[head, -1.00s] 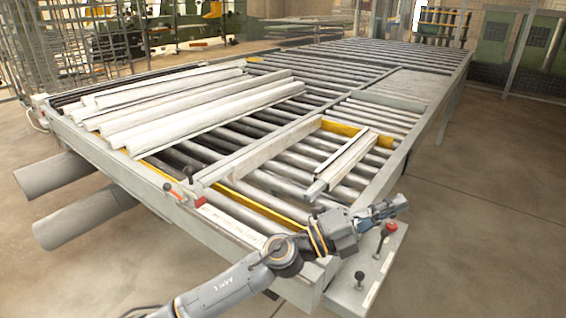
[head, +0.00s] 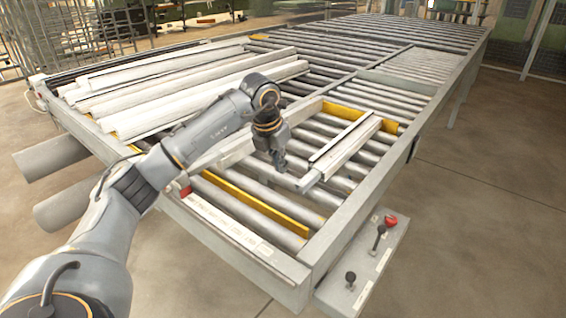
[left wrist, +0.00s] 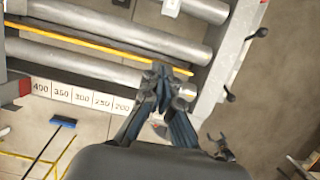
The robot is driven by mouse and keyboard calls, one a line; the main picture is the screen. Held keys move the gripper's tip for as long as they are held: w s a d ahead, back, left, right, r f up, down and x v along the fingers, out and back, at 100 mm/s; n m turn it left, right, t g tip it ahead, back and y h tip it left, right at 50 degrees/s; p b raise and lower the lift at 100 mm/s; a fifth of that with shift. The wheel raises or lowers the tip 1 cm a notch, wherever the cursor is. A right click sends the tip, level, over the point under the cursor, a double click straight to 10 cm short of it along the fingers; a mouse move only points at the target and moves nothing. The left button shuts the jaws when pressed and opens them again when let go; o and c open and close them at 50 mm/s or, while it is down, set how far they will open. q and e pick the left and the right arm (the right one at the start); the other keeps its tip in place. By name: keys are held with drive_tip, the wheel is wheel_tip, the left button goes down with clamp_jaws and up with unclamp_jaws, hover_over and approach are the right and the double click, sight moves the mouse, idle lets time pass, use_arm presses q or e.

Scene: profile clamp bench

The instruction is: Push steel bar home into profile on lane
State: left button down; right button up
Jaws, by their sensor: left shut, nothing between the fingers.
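The pale profile (head: 352,150) lies lengthwise on the lane's rollers. A thin strip runs along its left side, and a narrower end, which looks like the steel bar (head: 309,182), juts from its near end. I cannot tell how deep the bar sits. My left gripper (head: 281,168) points down over the rollers, to the left of that near end and apart from it. Its fingers are shut and empty, as the left wrist view (left wrist: 160,72) also shows. A pale end piece (left wrist: 171,7) shows at the top of that view. My right gripper is not in view.
Several long pale profiles (head: 165,90) lie on the left. A lever panel (head: 365,262) stands at the front right. Bare rollers lie around the profile.

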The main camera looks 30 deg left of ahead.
use_arm(q)
drive_tip(key=b+x, duration=0.4)
drive_tip(key=x, duration=0.4)
drive_tip(key=shift+f, duration=0.1)
idle(0.7)
drive_tip(key=shift+w, duration=0.15)
idle(0.4)
drive_tip(key=shift+w, duration=0.2)
drive_tip(key=shift+w+a, duration=0.2)
drive_tip(key=shift+w, duration=0.55)
drive_tip(key=shift+f, duration=0.1)
